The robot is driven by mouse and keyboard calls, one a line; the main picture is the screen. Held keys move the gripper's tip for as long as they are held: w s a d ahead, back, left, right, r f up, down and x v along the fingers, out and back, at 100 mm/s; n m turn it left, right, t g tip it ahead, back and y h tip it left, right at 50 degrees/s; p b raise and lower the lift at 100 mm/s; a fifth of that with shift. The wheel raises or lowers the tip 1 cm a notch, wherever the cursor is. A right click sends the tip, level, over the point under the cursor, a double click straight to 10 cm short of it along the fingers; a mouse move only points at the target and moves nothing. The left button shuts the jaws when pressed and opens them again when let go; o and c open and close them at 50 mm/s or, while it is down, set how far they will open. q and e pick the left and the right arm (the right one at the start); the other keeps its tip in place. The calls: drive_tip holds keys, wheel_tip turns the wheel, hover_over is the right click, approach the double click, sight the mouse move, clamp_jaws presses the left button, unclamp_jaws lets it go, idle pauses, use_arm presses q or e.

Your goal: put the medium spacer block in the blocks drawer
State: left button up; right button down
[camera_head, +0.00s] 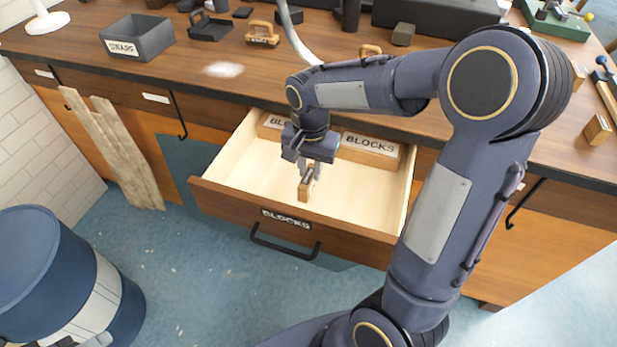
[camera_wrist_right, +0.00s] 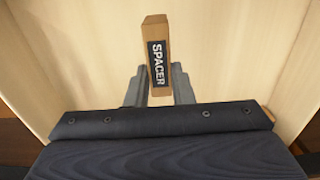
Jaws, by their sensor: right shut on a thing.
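My right gripper (camera_head: 309,165) points down over the open blocks drawer (camera_head: 232,192) and is shut on a small wooden spacer block (camera_head: 306,188). In the right wrist view the block (camera_wrist_right: 155,50) stands between the two fingers, with a dark label reading SPACER, above the pale drawer floor. I cannot tell whether the block touches the floor. The drawer front carries a BLOCKS label and a black handle. Its front part inside is bare. My left gripper shows in neither view.
Wooden boxes labelled BLOCKS (camera_head: 370,150) lie at the back of the drawer. On the bench stand a grey tray (camera_head: 138,38), a wooden plane (camera_head: 262,34) and a small dark block (camera_head: 403,34). Planks (camera_head: 125,150) lean at the left cabinet. A blue barrel (camera_head: 60,280) stands at lower left.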

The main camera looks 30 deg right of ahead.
sight(309, 171)
drive_tip(key=shift+w+a+f, duration=0.1)
drive_tip(key=shift+f, duration=0.8)
drive_tip(key=shift+w+a+f, duration=0.1)
drive_tip(key=shift+f, duration=0.8)
drive_tip(key=shift+d+b, duration=0.1)
drive_tip(key=shift+b, duration=0.2)
drive_tip(key=shift+f, duration=0.2)
drive_tip(key=c, duration=1.3)
unclamp_jaws()
drive_tip(key=shift+o, duration=0.2)
